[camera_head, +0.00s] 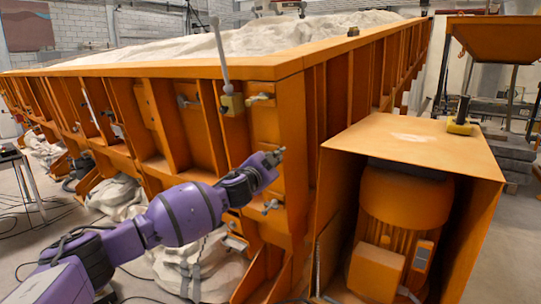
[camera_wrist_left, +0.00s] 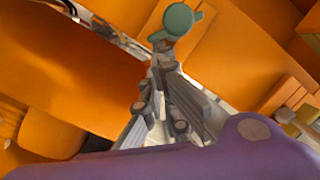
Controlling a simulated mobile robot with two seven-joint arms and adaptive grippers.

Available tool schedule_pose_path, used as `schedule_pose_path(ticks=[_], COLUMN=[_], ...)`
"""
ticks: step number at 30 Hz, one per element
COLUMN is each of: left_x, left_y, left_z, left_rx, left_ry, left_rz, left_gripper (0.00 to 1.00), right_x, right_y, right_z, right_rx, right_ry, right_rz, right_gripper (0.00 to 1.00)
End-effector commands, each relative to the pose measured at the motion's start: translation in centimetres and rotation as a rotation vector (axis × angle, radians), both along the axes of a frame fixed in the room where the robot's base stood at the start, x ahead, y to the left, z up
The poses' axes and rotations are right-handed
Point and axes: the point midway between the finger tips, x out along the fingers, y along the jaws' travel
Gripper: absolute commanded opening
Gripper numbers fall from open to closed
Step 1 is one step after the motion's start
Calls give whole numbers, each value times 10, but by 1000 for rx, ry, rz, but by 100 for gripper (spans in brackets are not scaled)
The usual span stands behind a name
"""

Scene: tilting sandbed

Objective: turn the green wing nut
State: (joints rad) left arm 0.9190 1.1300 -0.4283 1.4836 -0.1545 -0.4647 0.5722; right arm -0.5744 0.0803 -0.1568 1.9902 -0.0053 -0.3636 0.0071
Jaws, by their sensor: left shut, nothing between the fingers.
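The green wing nut (camera_wrist_left: 178,19) shows in the left wrist view as a dull green round knob with small lobes, against the orange wall of the sandbed. I cannot pick it out in the head view. My left gripper (camera_head: 274,157) is shut and empty near the front corner of the sandbed. In the left wrist view, the closed fingertips of my left gripper (camera_wrist_left: 159,47) point at the wing nut and lie just below it; whether they touch it I cannot tell. My right gripper is not in view.
The ribbed orange sandbed (camera_head: 170,70) holds pale sand. Grey wing-shaped fittings sit on its wall, one (camera_head: 270,206) below my gripper. A grey lever on a brass block (camera_head: 232,104) stands up left of it. An orange motor housing (camera_head: 415,145) stands close on the right.

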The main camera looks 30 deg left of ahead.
Motion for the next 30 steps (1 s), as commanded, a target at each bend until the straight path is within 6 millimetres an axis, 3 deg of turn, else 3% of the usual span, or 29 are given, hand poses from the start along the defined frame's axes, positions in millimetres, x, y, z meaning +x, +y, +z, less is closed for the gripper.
schedule_pose_path(ticks=[30], left_x=[9], left_y=[-4], left_z=[-10], left_rx=[155], left_ry=[-11], left_rz=[26], left_gripper=[0], right_x=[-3], right_y=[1], right_z=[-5], right_rx=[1], right_ry=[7], right_rz=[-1], right_gripper=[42])
